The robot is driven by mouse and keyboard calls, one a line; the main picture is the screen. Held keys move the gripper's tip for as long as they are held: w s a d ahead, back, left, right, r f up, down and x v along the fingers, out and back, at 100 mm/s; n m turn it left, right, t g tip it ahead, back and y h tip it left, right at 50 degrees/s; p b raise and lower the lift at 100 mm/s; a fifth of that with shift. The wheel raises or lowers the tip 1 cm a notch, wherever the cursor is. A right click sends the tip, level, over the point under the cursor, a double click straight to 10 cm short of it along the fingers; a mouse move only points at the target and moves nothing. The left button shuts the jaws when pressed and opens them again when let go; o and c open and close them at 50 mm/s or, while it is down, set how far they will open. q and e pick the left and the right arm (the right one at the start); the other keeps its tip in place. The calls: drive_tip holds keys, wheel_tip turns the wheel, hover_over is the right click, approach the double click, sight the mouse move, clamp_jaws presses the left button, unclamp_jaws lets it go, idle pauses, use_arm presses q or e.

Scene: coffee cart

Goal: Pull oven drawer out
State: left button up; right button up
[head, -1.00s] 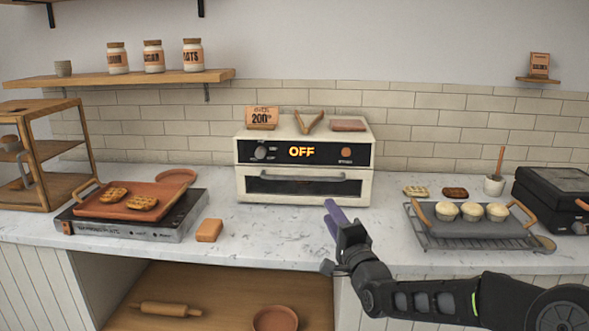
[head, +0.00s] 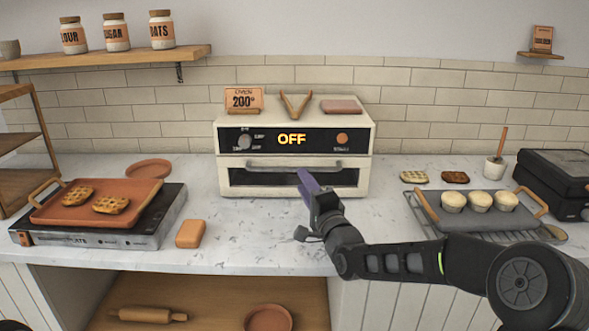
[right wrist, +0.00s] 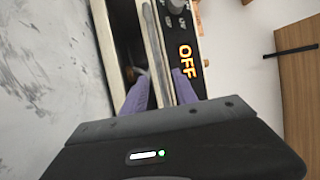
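The oven (head: 363,178) is a cream box with a black front panel reading OFF. Its drawer (head: 262,179) looks closed, with a long grey handle (head: 280,163) across the top of its dark window. My right gripper (head: 306,182) is in front of the drawer, its purple fingertips just below the handle and right of its middle. In the right wrist view the gripper (right wrist: 161,88) is open. Its fingers lie on either side of the grey handle (right wrist: 158,50), with gaps; I cannot tell whether they touch it. My left gripper is not in view.
A tray of waffles (head: 135,188) sits on a warming plate at left, with an orange block (head: 190,234) beside it. A grey tray (head: 467,223) with cupcakes is at right. The counter before the oven (head: 255,230) is mostly clear.

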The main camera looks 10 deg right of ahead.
sight(295, 170)
drive_tip(key=p+x, duration=0.1)
drive_tip(key=x, duration=0.5)
drive_tip(key=shift+w, duration=0.4)
drive_tip(key=shift+c, duration=0.3)
clamp_jaws()
idle(0.7)
